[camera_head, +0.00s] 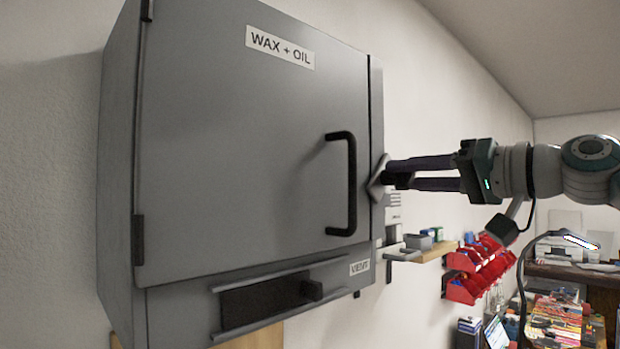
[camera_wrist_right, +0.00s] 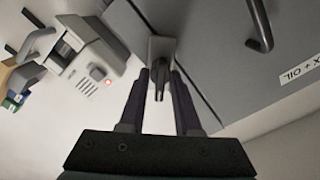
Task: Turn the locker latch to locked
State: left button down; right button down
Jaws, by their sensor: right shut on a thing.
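The grey locker (camera_head: 240,160) labelled "WAX + OIL" fills the left and middle of the head view, and its door appears shut. A black bar handle (camera_head: 350,185) is on the right side of the door. The latch (camera_head: 378,181) sits at the locker's right edge, just right of the handle. My right gripper (camera_head: 392,177) reaches in from the right and is shut on the latch. My left gripper is not in view.
A vent slider (camera_head: 265,302) with a small knob is below the door. Red bins (camera_head: 478,272) and a small shelf (camera_head: 425,250) are on the wall to the right. A white device with a red light (camera_wrist_right: 90,62) is near the fingers in the wrist view.

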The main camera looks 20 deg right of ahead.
jog(key=m, duration=0.4)
jog(key=shift+d+m+p, duration=0.1)
jog(key=shift+m+p, duration=0.2)
jog(key=shift+p, duration=0.05)
jog(key=m+p, duration=0.1)
jog(key=m, duration=0.2)
jog(key=shift+m, duration=0.8)
jog(key=shift+f+p, duration=0.1)
jog(key=shift+p, duration=0.2)
jog(key=c, duration=0.9)
grip_release()
